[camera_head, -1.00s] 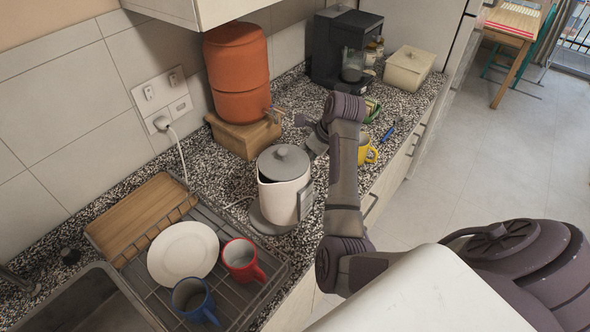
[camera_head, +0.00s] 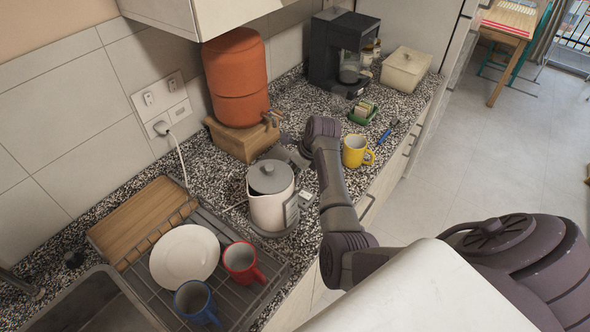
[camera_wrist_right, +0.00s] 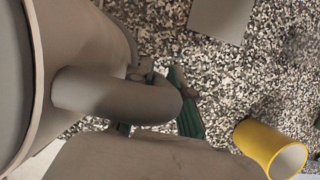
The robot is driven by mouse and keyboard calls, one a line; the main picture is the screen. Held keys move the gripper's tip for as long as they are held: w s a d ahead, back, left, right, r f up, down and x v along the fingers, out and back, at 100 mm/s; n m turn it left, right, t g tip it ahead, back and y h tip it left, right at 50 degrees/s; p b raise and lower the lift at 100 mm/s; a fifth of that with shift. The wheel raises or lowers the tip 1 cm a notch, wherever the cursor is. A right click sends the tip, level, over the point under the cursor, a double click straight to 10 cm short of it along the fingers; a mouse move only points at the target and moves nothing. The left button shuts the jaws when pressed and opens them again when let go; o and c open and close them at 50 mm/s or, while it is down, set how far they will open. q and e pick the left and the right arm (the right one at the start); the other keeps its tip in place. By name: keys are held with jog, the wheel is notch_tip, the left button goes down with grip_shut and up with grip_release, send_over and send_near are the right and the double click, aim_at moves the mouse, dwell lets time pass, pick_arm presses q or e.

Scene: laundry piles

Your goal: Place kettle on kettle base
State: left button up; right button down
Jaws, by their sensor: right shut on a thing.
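In the right wrist view, the grey handle (camera_wrist_right: 115,95) curves out from the kettle body at the left edge. My left gripper is not in view.
The dish rack (camera_head: 240,287) holds a white plate, a red mug and a blue mug left of the kettle. An orange water dispenser (camera_head: 238,78) stands behind it. A yellow mug (camera_head: 355,152) and a green sponge holder (camera_head: 362,114) are to the right.

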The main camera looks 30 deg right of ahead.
jog(key=c, duration=1.5)
grip_release()
jog(key=shift+f, duration=0.15)
jog(key=o, duration=0.4)
jog(key=shift+r, duration=0.25)
jog(key=b+v, duration=0.2)
jog(key=v, duration=1)
